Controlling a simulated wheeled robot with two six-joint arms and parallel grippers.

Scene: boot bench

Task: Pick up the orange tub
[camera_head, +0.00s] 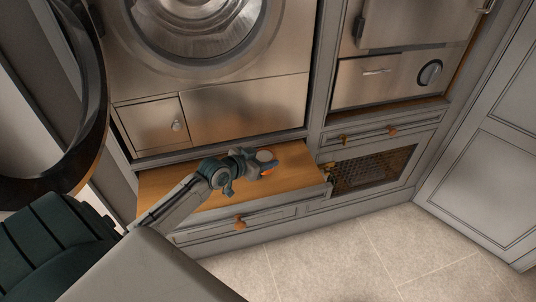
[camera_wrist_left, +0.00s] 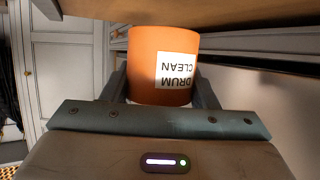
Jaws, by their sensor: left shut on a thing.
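The orange tub (camera_head: 269,171) has a pale round lid and is over the wooden pull-out board in the head view, mostly hidden by my gripper. In the left wrist view the orange tub (camera_wrist_left: 145,60) fills the upper middle, with a white label reading "DRUM CLEAN" upside down. My left gripper (camera_head: 262,166) is shut on it, with one finger on each side in the wrist view. The tub's base is close to the board's edge in the wrist view; I cannot tell whether they touch. My right gripper is not in view.
The wooden board (camera_head: 190,183) is pulled out below a washing machine (camera_head: 245,110). A drawer with a copper knob (camera_head: 239,223) is under it. A mesh-front cabinet (camera_head: 375,170) is to the right. The tiled floor (camera_head: 340,255) in front is clear.

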